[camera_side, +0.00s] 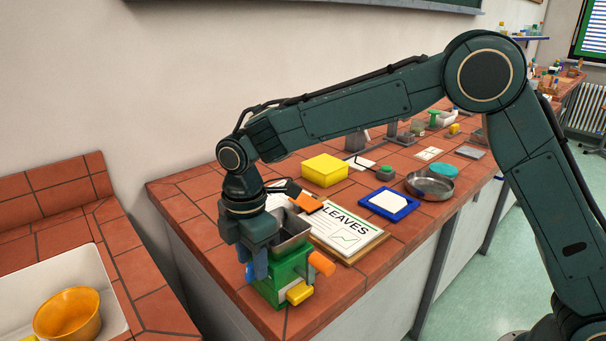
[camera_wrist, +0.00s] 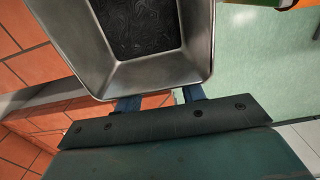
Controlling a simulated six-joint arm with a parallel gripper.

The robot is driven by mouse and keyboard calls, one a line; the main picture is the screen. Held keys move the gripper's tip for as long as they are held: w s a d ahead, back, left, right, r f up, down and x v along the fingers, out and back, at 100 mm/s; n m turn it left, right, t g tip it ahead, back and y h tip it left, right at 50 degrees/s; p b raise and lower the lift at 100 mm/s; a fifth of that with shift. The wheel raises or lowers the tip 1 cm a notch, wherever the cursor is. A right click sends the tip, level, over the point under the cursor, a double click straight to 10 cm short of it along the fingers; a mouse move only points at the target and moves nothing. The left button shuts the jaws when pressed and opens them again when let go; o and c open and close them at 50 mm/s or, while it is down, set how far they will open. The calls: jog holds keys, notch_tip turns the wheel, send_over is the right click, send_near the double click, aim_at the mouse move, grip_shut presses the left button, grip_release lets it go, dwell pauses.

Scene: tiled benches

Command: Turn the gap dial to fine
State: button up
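A green mill-like machine (camera_side: 281,285) stands at the bench's front left corner. A grey metal hopper (camera_side: 291,232) sits on top; in the wrist view the hopper (camera_wrist: 189,58) fills the upper middle, with a dark patterned floor. An orange knob (camera_side: 322,263) and a yellow block-like part (camera_side: 299,293) stick out of the machine. A bright blue part (camera_side: 249,272) shows at its left; I cannot tell if this is the gap dial. My gripper (camera_side: 258,264) points down beside the machine's left side. Its fingers stand apart in the wrist view (camera_wrist: 161,100), but the hopper hides their tips.
A "LEAVES" board (camera_side: 345,234), a yellow box (camera_side: 325,170), a blue-framed tray (camera_side: 389,215) and a round metal pan (camera_side: 430,194) lie behind and right. At left, a sink (camera_side: 98,275) holds an orange bowl (camera_side: 68,314). The bench edge is close.

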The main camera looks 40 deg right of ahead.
jog(key=shift+f, duration=0.2)
grip_shut()
jog(key=shift+s+a+f, duration=0.1)
jog(key=shift+s, duration=0.1)
dwell(1.1)
jog(key=shift+c, duration=0.9)
grip_release()
jog(key=shift+o, duration=0.9)
jog(key=shift+w, duration=0.1)
jog(key=shift+r, duration=0.2)
